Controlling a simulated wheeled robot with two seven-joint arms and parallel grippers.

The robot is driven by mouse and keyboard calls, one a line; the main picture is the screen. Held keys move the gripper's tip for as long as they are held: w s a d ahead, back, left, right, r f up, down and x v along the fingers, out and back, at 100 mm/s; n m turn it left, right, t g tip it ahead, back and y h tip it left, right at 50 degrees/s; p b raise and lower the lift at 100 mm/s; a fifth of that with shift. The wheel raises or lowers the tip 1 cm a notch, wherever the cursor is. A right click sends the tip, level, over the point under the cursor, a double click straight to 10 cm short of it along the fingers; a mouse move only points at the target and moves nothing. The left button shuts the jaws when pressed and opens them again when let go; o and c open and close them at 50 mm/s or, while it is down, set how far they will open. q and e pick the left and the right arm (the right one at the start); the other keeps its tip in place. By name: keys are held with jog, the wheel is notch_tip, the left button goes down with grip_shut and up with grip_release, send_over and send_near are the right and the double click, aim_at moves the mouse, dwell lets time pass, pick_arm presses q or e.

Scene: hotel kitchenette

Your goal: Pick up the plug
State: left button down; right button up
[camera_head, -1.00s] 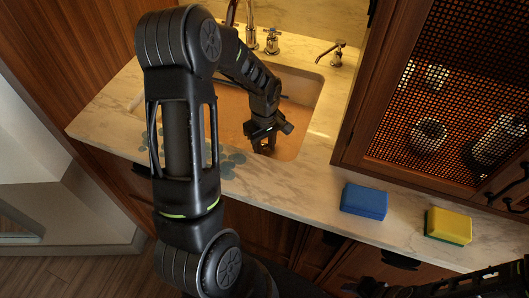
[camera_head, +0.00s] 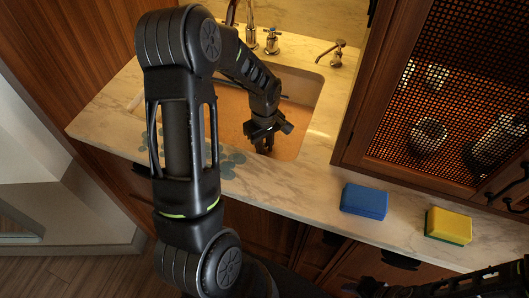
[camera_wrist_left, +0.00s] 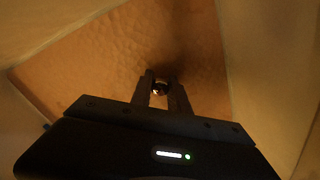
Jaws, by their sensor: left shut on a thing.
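The plug (camera_wrist_left: 161,87) is a small round piece with a shiny metallic look, seen between my left fingertips in the left wrist view. My left gripper (camera_wrist_left: 162,91) is shut on it, low in the sink basin (camera_wrist_left: 95,72). In the head view my left gripper (camera_head: 265,147) reaches down into the sink, and the plug is too small and dark to make out there. My right gripper (camera_head: 368,288) is a dark shape at the bottom edge of the head view, far from the sink; its fingers cannot be made out.
The sink walls stand close around my left gripper. Taps (camera_head: 271,42) and a soap spout (camera_head: 331,55) are behind the basin. A blue sponge (camera_head: 364,201) and a yellow sponge (camera_head: 449,225) lie on the marble counter (camera_head: 285,192). A mesh-fronted cabinet (camera_head: 440,95) stands at the right.

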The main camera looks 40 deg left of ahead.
pick_arm(q)
notch_tip(320, 180, up, 10)
jog(key=shift+r+b, duration=0.1)
jog(key=shift+b, duration=0.55)
